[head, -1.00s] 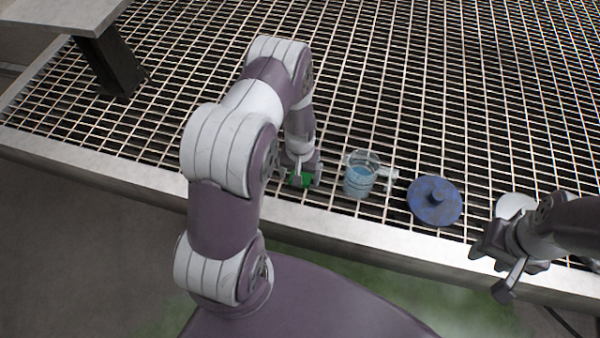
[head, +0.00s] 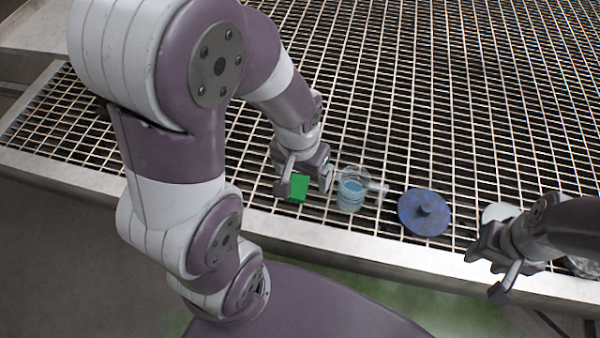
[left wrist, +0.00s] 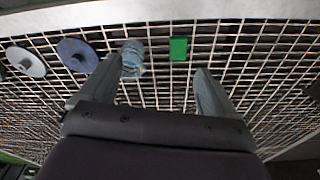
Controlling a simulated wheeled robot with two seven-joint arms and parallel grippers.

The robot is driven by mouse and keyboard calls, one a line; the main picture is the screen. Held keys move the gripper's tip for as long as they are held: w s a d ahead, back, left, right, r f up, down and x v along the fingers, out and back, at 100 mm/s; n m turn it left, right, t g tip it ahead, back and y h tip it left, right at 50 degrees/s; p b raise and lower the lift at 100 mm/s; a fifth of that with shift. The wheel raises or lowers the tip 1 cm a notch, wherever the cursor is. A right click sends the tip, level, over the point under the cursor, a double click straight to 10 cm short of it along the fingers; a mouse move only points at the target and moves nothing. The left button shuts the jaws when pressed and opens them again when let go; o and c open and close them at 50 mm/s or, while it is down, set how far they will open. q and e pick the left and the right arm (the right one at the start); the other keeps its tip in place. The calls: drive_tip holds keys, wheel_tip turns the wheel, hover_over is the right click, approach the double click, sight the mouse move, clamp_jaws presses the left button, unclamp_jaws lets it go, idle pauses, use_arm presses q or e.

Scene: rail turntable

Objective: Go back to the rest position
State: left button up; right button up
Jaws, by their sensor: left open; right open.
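My left gripper (head: 305,184) is open and empty over the grating, close to a green block (head: 299,188). In the left wrist view the green block (left wrist: 178,48) lies ahead of the spread fingers (left wrist: 160,88), apart from them. My right gripper (head: 487,270) is open at the lower right of the head view, above the front edge of the grating. It appears to hold nothing.
A clear cup with bluish contents (head: 352,190) stands just right of the left gripper. A blue round lid with a knob (head: 424,212) and a whitish disc (head: 499,212) lie further right on the metal grating (head: 420,100). The grating behind is clear.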

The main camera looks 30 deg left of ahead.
use_arm(q)
wheel_tip(320, 180, up, 30)
drive_tip(key=s+p, duration=0.1)
drive_tip(key=p, duration=2.8)
drive_tip(key=shift+p, duration=0.3)
drive_tip(key=shift+d, duration=0.1)
